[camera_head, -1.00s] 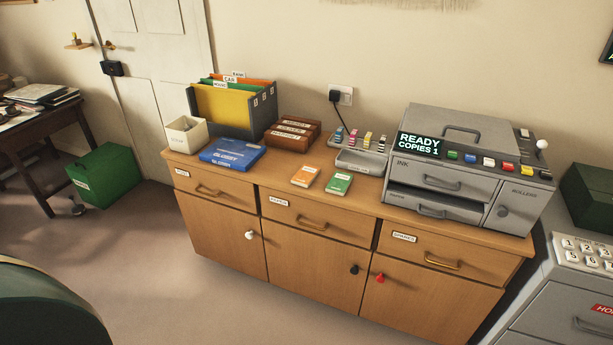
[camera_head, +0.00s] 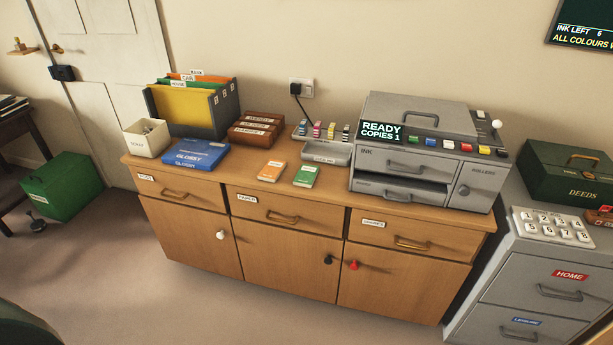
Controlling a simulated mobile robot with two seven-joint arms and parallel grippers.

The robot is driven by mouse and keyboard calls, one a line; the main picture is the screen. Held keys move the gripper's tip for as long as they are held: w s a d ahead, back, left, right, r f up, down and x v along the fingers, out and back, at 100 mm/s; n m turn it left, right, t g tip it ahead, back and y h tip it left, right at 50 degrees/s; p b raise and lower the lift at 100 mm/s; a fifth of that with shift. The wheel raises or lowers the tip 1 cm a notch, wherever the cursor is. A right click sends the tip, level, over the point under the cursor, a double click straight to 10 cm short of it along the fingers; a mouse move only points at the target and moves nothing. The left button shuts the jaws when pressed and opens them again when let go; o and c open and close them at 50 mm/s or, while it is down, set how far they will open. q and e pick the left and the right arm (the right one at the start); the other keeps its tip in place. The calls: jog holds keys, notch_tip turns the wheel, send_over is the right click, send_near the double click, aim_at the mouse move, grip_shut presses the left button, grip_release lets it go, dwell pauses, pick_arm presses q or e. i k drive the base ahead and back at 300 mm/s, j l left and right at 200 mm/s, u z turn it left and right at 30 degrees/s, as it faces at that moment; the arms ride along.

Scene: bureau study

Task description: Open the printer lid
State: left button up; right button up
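The grey printer (camera_head: 354,190) stands at the right end of the wooden sideboard. Its lid (camera_head: 420,110) lies shut on top, with a bar handle (camera_head: 417,107) across it. The display (camera_head: 381,131) reads "READY COPIES 1". Coloured buttons (camera_head: 448,144) run along the front edge, and a white knob (camera_head: 496,124) sits at the right. Neither of my grippers shows in the view.
The sideboard (camera_head: 290,250) also holds a file box (camera_head: 225,112), a blue GLOSSY box (camera_head: 196,154), an ink rack (camera_head: 325,150) and two small packs. A grey filing cabinet (camera_head: 530,275) with a green DEEDS box (camera_head: 565,175) stands at the right. Floor in front is clear.

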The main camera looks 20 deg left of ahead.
aim_at(419, 108)
jog(key=i+l+z, duration=0.25)
jog(key=i, duration=0.4)
jog(key=i+l+z, duration=0.1)
jog(key=i+z, duration=0.15)
jog(key=i, duration=0.45)
